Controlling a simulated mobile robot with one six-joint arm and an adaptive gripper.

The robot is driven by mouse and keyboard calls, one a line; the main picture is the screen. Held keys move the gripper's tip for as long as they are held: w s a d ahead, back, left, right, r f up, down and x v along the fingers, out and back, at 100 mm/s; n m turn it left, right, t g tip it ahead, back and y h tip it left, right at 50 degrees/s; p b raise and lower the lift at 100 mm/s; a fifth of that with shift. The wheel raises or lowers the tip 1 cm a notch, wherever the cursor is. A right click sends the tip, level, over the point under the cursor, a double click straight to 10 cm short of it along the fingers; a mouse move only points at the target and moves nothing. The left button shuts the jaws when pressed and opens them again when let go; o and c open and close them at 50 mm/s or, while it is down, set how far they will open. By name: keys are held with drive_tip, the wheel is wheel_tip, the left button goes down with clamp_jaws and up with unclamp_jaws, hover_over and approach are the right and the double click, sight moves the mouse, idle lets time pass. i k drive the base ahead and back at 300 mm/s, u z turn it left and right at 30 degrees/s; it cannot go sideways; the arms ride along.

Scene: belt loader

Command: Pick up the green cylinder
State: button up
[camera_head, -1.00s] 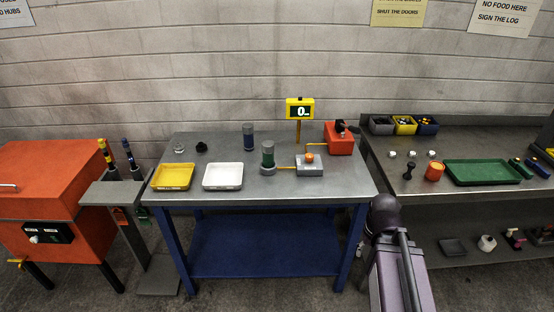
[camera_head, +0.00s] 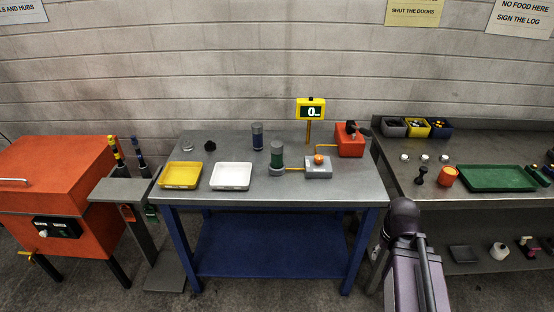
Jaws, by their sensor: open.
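The green cylinder (camera_head: 277,156) has a grey top and stands upright on a round grey base on the middle metal table (camera_head: 215,145). A yellow wire or rod joins that base to a grey box (camera_head: 318,167) with an orange button. A similar blue cylinder (camera_head: 257,136) with a grey top stands behind and to the left. My arm's purple and dark links show at the lower right, in front of the table's right end. My gripper is not in view.
A yellow tray (camera_head: 180,175) and a white tray (camera_head: 231,177) lie left of the green cylinder. A yellow display (camera_head: 311,108) on a post and a red box (camera_head: 350,140) stand behind right. The right bench (camera_head: 390,160) carries a green tray (camera_head: 497,178) and bins.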

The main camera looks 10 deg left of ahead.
sight(276, 160)
drive_tip(key=i, duration=0.95)
